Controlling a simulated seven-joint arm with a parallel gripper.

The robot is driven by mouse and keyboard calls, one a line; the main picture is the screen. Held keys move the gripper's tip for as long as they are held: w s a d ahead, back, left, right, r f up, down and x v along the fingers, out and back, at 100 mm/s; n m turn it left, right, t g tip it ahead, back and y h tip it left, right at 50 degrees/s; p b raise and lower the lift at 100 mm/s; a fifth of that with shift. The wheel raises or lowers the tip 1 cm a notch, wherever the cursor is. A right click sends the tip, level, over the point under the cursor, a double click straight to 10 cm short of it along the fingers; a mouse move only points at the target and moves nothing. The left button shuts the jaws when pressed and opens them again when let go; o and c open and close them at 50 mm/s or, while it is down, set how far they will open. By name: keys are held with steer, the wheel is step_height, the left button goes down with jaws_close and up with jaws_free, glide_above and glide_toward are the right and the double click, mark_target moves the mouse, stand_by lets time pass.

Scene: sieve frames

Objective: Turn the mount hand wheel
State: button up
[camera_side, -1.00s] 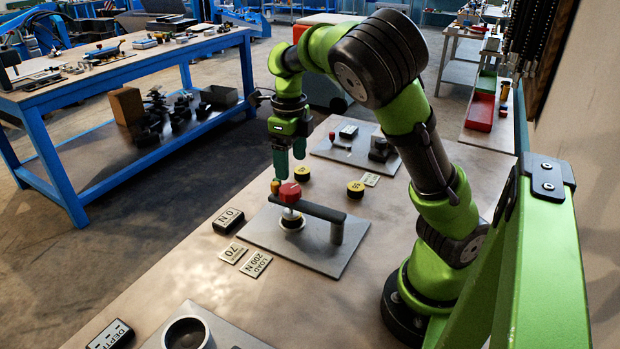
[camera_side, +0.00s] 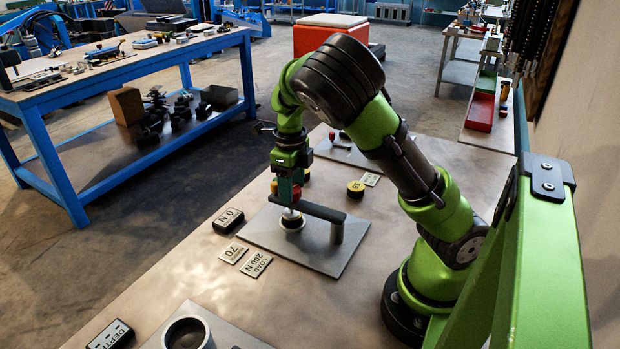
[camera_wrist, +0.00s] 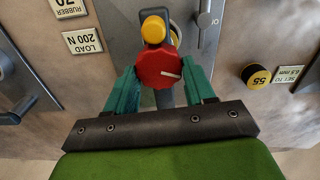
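The red hand wheel (camera_wrist: 158,68) has a pale mark on its face and a yellow knob (camera_wrist: 153,28) at its far edge. In the side view the wheel (camera_side: 296,192) shows only in part at my fingertips, with its yellow knob (camera_side: 274,186) to the left. It sits above the mount, a grey plate (camera_side: 325,255) with a dark cross arm (camera_side: 318,211) on a post. My gripper (camera_wrist: 160,72) is down at the wheel, with one teal finger on each side of it. The fingers are apart, and I cannot tell whether they touch the wheel.
A "LOAD 200 N" card (camera_side: 256,264), a "70" card (camera_side: 233,253) and a dark "0 N" block (camera_side: 228,220) lie left of the plate. A yellow-topped "55" disc (camera_side: 356,189) stands behind it. Another fixture plate (camera_side: 345,152) lies farther back.

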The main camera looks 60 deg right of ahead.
steer(key=c, duration=0.4)
steer(key=shift+m, duration=0.4)
steer(key=m, duration=0.4)
steer(key=shift+a+m, duration=0.15)
steer(key=shift+m, duration=0.15)
steer(key=m, duration=0.4)
steer(key=shift+w+m, duration=0.1)
steer(key=shift+m, duration=0.3)
steer(key=o, duration=1)
steer(key=shift+a, duration=0.1)
steer(key=shift+o, duration=0.2)
